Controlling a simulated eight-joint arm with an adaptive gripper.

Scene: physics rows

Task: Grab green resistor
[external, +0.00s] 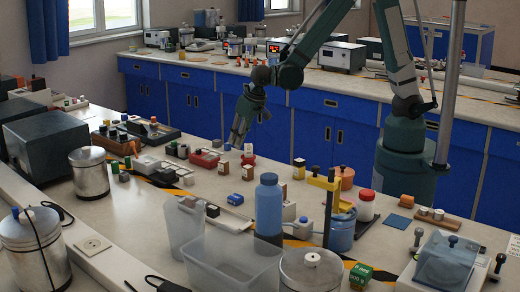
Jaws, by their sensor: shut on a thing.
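My gripper (236,138) points down above the far middle part of the near bench. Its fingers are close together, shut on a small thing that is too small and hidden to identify. A green resistor cannot be made out for certain. Small green-topped parts (115,166) stand at the left beside the metal canister, apart from my gripper. A green block marked 500 g (360,275) lies at the front right.
Small bottles and boxes (247,171) stand below my gripper. A red tray (205,158) is to the left. A tall blue bottle (268,206), a yellow stand (329,205) and a clear bin (232,262) fill the front. Bare bench (140,225) shows at the left front.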

